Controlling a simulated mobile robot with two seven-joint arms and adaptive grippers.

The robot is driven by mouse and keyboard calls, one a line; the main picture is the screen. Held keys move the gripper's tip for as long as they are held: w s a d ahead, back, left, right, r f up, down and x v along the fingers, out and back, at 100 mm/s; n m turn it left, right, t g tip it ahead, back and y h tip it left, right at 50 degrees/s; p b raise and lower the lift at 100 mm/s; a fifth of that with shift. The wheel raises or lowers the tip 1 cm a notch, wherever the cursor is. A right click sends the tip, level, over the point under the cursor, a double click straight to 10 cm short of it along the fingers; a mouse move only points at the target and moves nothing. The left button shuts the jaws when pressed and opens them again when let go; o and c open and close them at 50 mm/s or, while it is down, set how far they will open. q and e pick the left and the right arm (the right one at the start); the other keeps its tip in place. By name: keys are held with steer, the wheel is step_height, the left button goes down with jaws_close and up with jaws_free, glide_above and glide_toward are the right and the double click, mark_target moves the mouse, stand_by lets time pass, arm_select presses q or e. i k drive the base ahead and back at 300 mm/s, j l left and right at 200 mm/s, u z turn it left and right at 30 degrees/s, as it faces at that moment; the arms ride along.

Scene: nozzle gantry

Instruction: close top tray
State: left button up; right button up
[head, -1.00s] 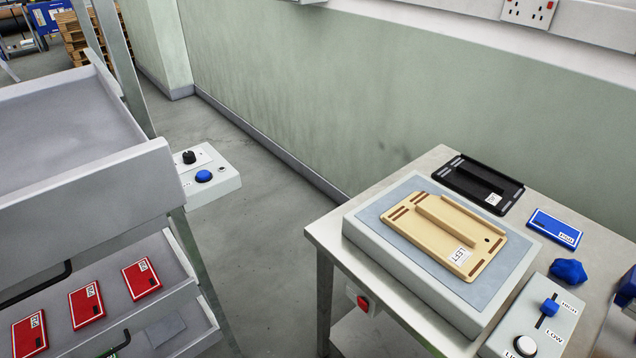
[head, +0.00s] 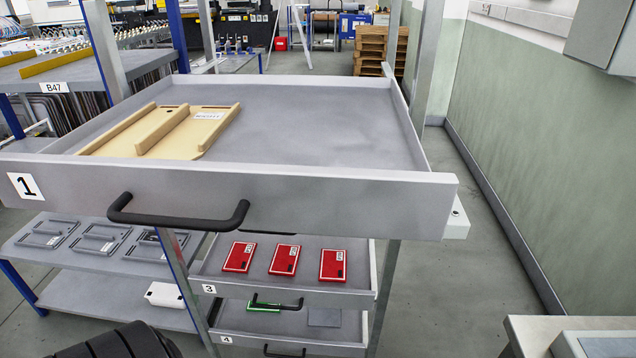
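The top tray (head: 330,192) is a grey, shallow drawer labelled 1. It stands pulled out toward me from its rack, with a black bar handle (head: 178,221) on its front. A tan plate with raised ribs (head: 175,131) lies inside it on the left. A black ribbed part of my own body (head: 115,344) shows at the bottom left edge. Neither gripper's fingers can be seen.
Below are tray 3 (head: 204,272) with red cards (head: 285,259) and tray 4 with a green item. A shelf with grey plates (head: 98,238) stands at left. A bench corner (head: 520,326) is at bottom right. Clear floor (head: 450,250) lies between rack and wall.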

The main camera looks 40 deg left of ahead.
mark_target(313, 154)
steer(key=i+l+u, duration=0.1)
steer(key=u, duration=2.15)
steer(key=i+l, duration=0.05)
steer(key=l, duration=0.05)
